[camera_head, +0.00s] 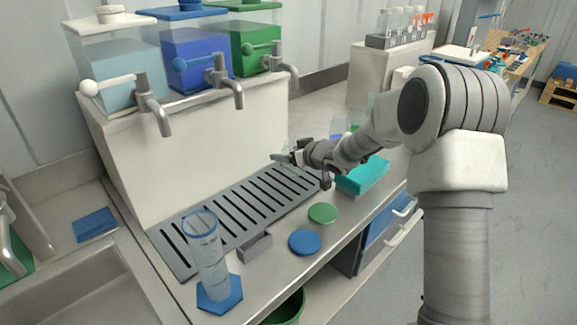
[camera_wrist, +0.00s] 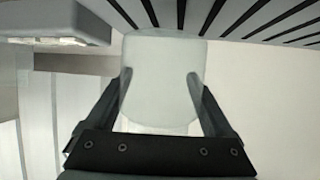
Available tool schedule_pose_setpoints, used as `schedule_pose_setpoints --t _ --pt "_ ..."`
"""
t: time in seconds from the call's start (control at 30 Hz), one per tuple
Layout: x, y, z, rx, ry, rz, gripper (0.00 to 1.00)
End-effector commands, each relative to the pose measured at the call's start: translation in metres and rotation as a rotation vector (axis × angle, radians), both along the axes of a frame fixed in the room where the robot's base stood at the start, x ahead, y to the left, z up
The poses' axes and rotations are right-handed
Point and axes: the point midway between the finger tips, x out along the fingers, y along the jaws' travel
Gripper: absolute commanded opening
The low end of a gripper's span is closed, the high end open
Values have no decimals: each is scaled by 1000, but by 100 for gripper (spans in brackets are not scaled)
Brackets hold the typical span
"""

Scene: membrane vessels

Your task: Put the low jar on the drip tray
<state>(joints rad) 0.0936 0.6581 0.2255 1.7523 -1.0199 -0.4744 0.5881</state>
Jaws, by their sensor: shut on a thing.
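The low jar (camera_wrist: 162,100) is clear and pale, and it fills the space between my fingers in the wrist view. My gripper (camera_head: 284,158) is shut on it, with one finger on each side; the fingers also show in the wrist view (camera_wrist: 160,76). In the head view the jar is too faint to make out clearly. The drip tray (camera_head: 240,208) is a long grey slotted grate below the dispenser taps. My gripper is over or beside its far right end. The tray's slots (camera_wrist: 230,14) cross the top of the wrist view. I cannot tell whether the jar touches the tray.
A tall clear cylinder (camera_head: 207,255) on a blue base stands at the tray's near end. A blue disc (camera_head: 304,242), a green disc (camera_head: 323,213) and a teal box (camera_head: 362,176) lie along the counter front. Three tapped vessels (camera_head: 195,58) stand above the tray.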

Motion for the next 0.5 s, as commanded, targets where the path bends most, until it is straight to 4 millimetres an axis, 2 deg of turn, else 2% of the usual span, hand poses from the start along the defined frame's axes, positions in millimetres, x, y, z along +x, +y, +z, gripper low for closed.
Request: schedule_pose_setpoints --t 0.03,0.13,0.5 --pt "-1 1 -13 0 3 1 32" --pt "0 1 -27 -1 2 1 32" --pt "0 0 -31 0 1 1 32"
